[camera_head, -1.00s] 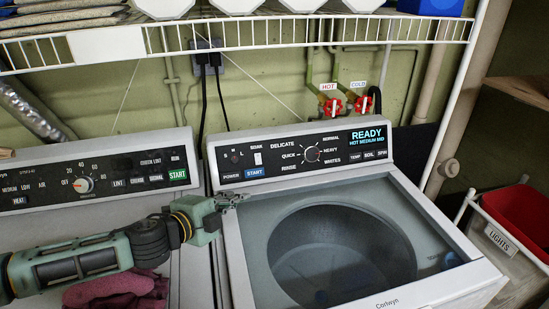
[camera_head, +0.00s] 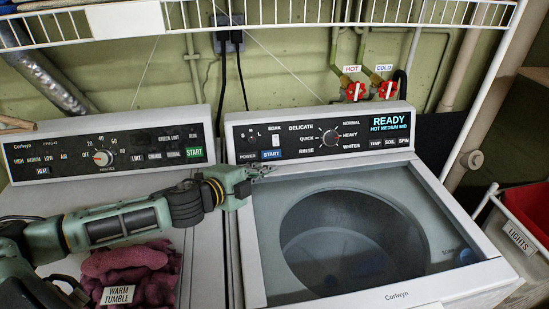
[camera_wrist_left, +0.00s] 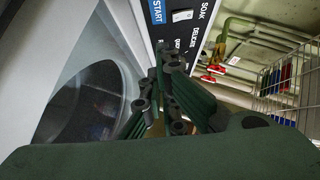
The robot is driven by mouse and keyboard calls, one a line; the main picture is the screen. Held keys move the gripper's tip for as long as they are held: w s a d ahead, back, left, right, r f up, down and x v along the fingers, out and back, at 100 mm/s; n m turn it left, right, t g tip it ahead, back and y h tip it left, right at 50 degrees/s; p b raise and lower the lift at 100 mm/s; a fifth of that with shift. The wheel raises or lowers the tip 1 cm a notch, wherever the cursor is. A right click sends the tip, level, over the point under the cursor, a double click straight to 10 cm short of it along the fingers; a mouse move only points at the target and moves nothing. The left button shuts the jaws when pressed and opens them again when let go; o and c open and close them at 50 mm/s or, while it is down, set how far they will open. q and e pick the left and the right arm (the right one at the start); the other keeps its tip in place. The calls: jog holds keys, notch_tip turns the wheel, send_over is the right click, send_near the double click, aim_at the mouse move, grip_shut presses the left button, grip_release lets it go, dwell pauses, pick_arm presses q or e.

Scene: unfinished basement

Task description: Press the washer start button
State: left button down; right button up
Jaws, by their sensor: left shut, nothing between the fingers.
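The washer (camera_head: 390,291) stands on the right with a black control panel along its back. Its display (camera_head: 389,121) reads READY, HOT MEDIUM MID. The blue START button (camera_head: 271,155) is at the panel's lower left, beside POWER; it also shows at the top of the left wrist view (camera_wrist_left: 158,12). My left gripper (camera_head: 266,169) is shut and empty, its tips just below the START button in the head view. I cannot tell whether they touch the panel. In the left wrist view the dark fingers (camera_wrist_left: 170,65) point toward the panel. My right gripper is out of view.
A dryer (camera_head: 100,125) with its own green START button (camera_head: 195,152) stands to the left. Dark red cloths (camera_head: 125,270) and a WARM TUMBLE label (camera_head: 118,295) lie on it. A wire shelf (camera_head: 300,22) runs above. A red-lined LIGHTS basket (camera_head: 520,237) stands at right.

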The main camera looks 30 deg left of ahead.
aim_at(271, 154)
pick_arm(q)
jog(key=p+x, duration=0.2)
jog(key=x, duration=0.5)
jog(key=shift+w, duration=0.35)
jog(key=shift+w+a+f+p, duration=0.3)
jog(key=shift+w+a+f, duration=0.25)
jog(key=shift+w+a, duration=0.15)
jog(key=shift+w+a+f, duration=0.35)
jog(key=shift+w+a, duration=0.05)
jog(key=shift+w, duration=0.1)
jog(key=shift+a, duration=0.1)
